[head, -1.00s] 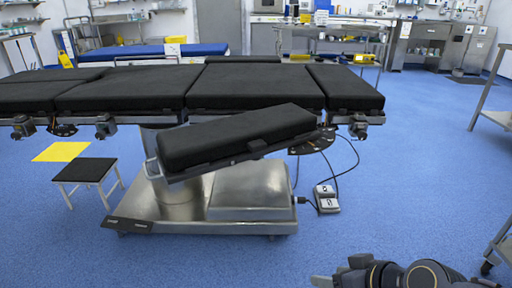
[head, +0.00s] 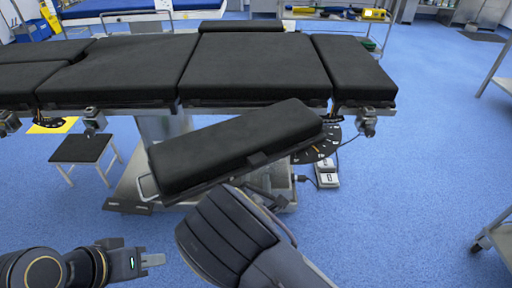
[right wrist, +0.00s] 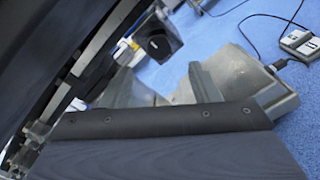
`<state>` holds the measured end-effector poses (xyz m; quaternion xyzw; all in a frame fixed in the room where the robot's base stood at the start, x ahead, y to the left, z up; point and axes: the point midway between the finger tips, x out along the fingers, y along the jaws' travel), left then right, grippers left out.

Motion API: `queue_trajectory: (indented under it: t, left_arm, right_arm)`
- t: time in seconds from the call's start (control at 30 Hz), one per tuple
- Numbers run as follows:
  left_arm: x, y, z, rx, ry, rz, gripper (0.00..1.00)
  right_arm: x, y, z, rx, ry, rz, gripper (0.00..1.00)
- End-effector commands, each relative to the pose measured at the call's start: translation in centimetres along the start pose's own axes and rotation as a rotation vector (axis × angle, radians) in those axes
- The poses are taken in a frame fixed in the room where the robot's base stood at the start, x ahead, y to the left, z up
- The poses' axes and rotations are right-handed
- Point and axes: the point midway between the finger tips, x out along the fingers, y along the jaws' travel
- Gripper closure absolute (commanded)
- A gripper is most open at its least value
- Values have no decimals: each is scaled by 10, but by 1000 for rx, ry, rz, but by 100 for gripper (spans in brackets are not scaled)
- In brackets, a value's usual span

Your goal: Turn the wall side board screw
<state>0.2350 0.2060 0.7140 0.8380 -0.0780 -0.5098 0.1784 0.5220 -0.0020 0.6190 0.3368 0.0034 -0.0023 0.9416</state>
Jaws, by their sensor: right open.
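The black side board (head: 235,145) hangs tilted at the near side of the operating table (head: 250,70), its right end higher. In the right wrist view a dark knob (right wrist: 158,38), perhaps the side board screw, shows beyond my right gripper (right wrist: 165,88). That gripper is open, with the knob seen between and beyond its fingers; I see no contact. In the head view my right arm covers the right gripper and lies in front of the side board's lower edge. My left gripper (head: 152,260) is at the lower left, away from the table; its finger gap is unclear.
The metal table base (head: 130,190) and a foot pedal (head: 327,175) with cables stand below. A small black-topped stool (head: 82,148) is at the left. Rail clamps (head: 367,122) line the table edge. A metal cart (head: 495,235) stands at the right; blue floor there is clear.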

Motion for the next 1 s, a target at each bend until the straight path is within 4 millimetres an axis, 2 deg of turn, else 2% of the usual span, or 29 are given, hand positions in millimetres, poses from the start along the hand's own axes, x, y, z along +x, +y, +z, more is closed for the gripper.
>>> queue_trajectory:
  t: [0.13, 0.4, 0.53, 0.9, 1.0]
  left_arm:
    - [3, -2, 2, 0, 0, 0, 70]
    - [11, -5, 6, 0, 0, 0, 70]
    - [14, -6, 7, 0, 0, 0, 70]
    - [14, -6, 7, 0, 0, 0, 70]
    - [14, -6, 7, 0, 0, 0, 70]
  right_arm:
    - [13, 0, -1, -15, -10, 9, 44]
    - [56, 0, -1, -12, -8, 7, 44]
    - [70, 1, 0, -12, -7, 7, 44]
    - [77, 2, 0, -13, -5, 8, 44]
    - [77, 2, 0, -13, -5, 8, 57]
